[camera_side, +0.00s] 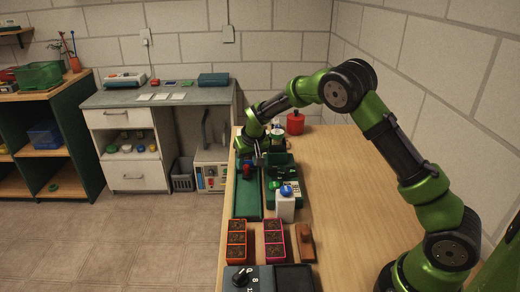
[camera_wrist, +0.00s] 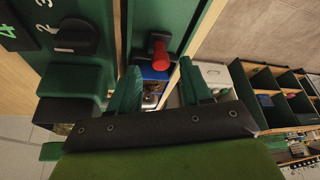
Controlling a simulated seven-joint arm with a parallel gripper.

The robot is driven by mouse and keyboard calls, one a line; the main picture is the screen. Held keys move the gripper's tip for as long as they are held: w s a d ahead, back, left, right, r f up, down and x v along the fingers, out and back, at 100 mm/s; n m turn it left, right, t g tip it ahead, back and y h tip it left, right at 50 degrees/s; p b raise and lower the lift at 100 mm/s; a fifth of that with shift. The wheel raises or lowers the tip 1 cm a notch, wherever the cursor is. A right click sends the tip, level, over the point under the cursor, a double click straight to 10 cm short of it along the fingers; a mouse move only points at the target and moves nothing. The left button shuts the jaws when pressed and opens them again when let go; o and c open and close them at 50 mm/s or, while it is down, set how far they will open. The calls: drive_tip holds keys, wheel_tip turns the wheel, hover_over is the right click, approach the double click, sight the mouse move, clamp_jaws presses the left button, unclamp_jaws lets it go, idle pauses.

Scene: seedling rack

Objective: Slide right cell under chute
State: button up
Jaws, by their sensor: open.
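My gripper (camera_side: 258,160) hangs over the far part of the bench, at the green troughs. In the wrist view its two green fingers (camera_wrist: 160,90) are spread apart with nothing held between them. A red knob (camera_wrist: 160,54) on a dark mount lies just beyond the fingertips, between them in the picture; contact is not visible. A red part also shows on the left green trough (camera_side: 245,205) beside the gripper. Two three-part cell trays stand at the near end: an orange one (camera_side: 229,240) at left and a pink one (camera_side: 265,240) at right. I cannot make out a chute for certain.
A white bottle with a blue cap (camera_side: 285,207) stands near the pink tray, and a brown block (camera_side: 306,243) lies to its right. A dark dial box (camera_side: 255,280) is at the front edge. A red container (camera_side: 295,123) stands farther back. The bench's right side (camera_side: 345,190) is clear.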

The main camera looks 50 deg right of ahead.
drive_tip(key=v, duration=1.5)
drive_tip(key=shift+r, duration=0.2)
drive_tip(key=s+a+r+t+y, duration=0.1)
drive_tip(key=s+a, duration=0.3)
drive_tip(key=s, duration=0.9)
drive_tip(key=s+a+r+t+y, duration=0.2)
drive_tip(key=s+a+r, duration=0.2)
drive_tip(key=s, duration=1)
drive_tip(key=shift+s+y, duration=0.2)
drive_tip(key=shift+y, duration=0.2)
